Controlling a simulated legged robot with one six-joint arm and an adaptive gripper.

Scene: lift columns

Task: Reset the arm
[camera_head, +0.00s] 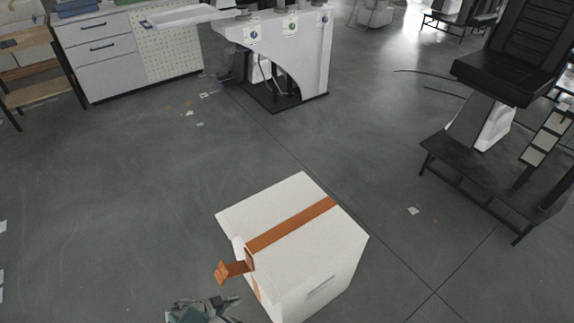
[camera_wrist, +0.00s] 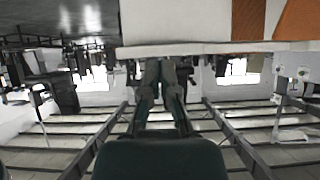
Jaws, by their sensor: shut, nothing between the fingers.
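My gripper (camera_head: 228,302) shows at the bottom edge of the head view, low and to the left of a white box. Only part of it is in that view. In the wrist view my gripper (camera_wrist: 161,68) is shut, its dark fingers close together with nothing between them. The white box (camera_head: 325,240) stands on the floor with a brown tape strip across its top and a brown piece sticking out on its left side. The box (camera_wrist: 180,25) also fills the upper middle of the wrist view, close to the fingertips. I cannot tell whether they touch.
A white machine (camera_head: 310,55) stands at the back middle. A drawer cabinet (camera_head: 100,60) is at the back left. A black seat on a dark platform (camera_head: 455,170) is at the right. Small scraps lie about. The floor left of the box is mostly clear.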

